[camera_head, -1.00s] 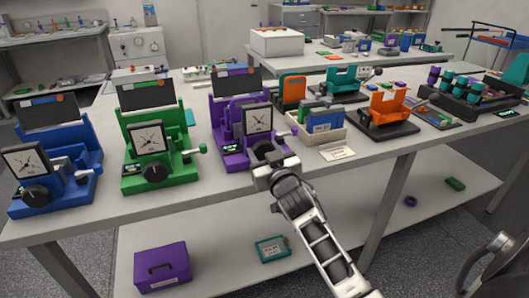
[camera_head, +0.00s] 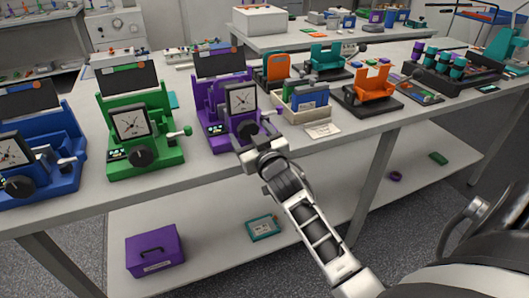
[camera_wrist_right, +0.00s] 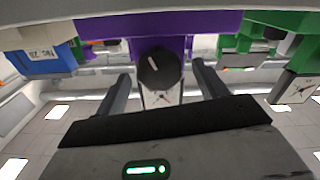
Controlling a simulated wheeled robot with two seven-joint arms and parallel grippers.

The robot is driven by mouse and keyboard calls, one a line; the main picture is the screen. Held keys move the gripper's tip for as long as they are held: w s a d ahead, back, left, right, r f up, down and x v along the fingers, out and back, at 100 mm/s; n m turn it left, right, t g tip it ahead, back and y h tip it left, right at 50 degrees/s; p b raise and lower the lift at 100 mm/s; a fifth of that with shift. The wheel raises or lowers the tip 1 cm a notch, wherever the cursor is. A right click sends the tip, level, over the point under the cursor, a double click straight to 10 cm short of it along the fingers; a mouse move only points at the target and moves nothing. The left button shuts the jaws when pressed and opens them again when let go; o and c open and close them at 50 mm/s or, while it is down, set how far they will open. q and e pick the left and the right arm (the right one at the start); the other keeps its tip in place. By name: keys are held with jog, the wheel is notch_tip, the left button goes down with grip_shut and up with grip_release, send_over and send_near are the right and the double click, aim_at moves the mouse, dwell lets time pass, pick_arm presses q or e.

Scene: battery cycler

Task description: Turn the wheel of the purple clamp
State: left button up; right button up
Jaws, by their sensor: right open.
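The purple clamp (camera_head: 208,100) stands on the bench with a square dial on its front. Its dark round wheel (camera_head: 248,129) sits under the dial and is partly hidden by my right gripper (camera_head: 260,146). The gripper is open and directly in front of the wheel. In the right wrist view, which looks upside down, the wheel (camera_wrist_right: 160,69) with its pale mark lies between the two spread fingers of my right gripper (camera_wrist_right: 162,90). I see no finger touching it; how deep it sits between them I cannot tell. My left gripper is not in view.
A green clamp (camera_head: 120,105) and a blue clamp (camera_head: 65,150) stand to the left. A bin with blue and green packs (camera_head: 302,100) and an orange fixture (camera_head: 372,85) stand to the right. A purple case (camera_head: 154,250) lies on the lower shelf.

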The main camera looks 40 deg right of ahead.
pick_arm(q)
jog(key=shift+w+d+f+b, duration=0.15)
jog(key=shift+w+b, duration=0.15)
jog(key=shift+b, duration=0.35)
pick_arm(e)
jog(key=v, duration=1.4)
jog(key=shift+s, duration=0.35)
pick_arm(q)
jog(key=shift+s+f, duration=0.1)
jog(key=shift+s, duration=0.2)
pick_arm(e)
jog(key=shift+a, duration=0.15)
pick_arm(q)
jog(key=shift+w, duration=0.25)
pick_arm(e)
jog(key=s+a+f+n+g+y, duration=0.1)
jog(key=s+a+f+g+y, duration=0.2)
jog(key=s+a+f, duration=0.2)
jog(key=s+a+f+n+g+y, duration=0.2)
jog(key=s+a+f+g+y, duration=0.2)
jog(key=a+f, duration=0.7)
notch_tip(320, 180, down, 4)
jog(key=shift+s, duration=0.95)
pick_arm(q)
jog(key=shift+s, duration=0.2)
pick_arm(e)
jog(key=shift+a, duration=0.1)
